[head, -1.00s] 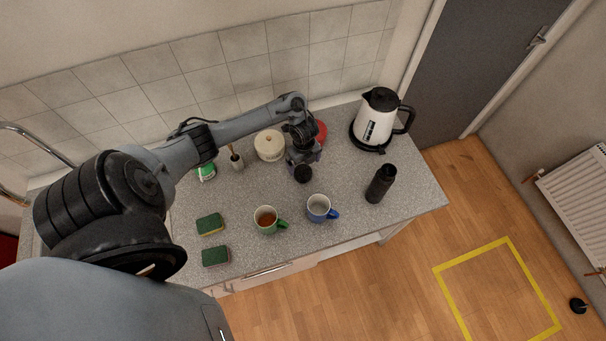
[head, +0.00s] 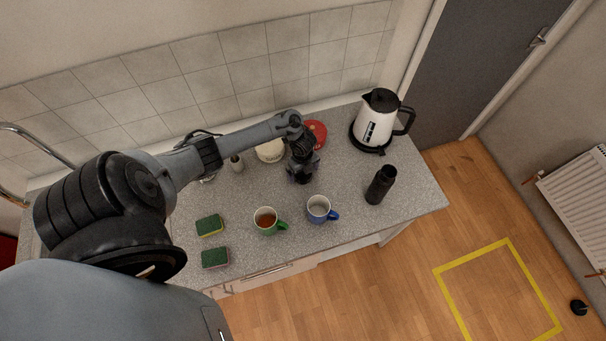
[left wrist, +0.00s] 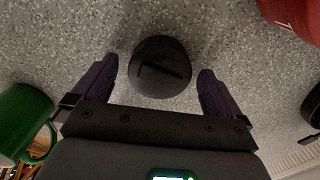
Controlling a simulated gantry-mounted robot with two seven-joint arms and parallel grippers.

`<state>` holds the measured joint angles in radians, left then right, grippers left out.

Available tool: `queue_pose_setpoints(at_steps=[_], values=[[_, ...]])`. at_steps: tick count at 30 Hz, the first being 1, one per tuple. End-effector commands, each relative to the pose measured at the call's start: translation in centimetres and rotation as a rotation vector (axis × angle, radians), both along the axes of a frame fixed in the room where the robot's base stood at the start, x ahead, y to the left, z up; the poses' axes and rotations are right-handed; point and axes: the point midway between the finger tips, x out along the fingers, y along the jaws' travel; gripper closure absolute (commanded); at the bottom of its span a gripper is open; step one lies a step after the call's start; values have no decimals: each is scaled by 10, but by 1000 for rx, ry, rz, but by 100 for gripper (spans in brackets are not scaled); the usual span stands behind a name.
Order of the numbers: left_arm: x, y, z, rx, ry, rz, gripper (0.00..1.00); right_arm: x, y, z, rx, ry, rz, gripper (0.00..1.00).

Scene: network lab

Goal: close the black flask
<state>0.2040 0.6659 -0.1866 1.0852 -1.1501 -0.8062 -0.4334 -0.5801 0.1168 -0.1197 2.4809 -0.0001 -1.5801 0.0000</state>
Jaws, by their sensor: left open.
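The black flask (head: 379,188) stands upright on the grey counter at its right end in the head view. Its top looks open, with no lid on it. A round black lid (left wrist: 160,68) with a bar across its top sits on the counter in the left wrist view. My left gripper (head: 300,178) is open, low over the counter behind the blue mug. In the left wrist view its two fingers (left wrist: 158,88) stand on either side of the lid, with a gap on each side. In the head view the gripper largely hides the lid. My right gripper is not in view.
A blue mug (head: 318,209) and a green mug (head: 266,220) stand near the front edge. A white kettle (head: 375,125) stands behind the flask. A red tin (head: 315,132) and a cream pot (head: 270,150) are behind the gripper. Two sponges (head: 210,226) lie at left.

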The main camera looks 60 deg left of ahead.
Motion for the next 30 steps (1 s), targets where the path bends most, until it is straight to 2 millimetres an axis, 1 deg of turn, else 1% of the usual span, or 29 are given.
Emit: queue_pose_setpoints(at_steps=[3,11,12,14,21,23,30], values=[[0,0,-3,1,0,0,0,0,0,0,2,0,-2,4],[0,0,-2,0,0,-1,0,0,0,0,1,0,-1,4],[0,0,-2,0,0,-1,3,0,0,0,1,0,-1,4],[0,0,-2,0,0,-1,12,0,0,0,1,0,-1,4],[0,0,-2,0,0,-1,49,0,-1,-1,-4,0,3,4],[0,0,-2,0,0,-1,57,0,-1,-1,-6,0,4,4],[0,0,-1,1,-1,-1,58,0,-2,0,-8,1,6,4]])
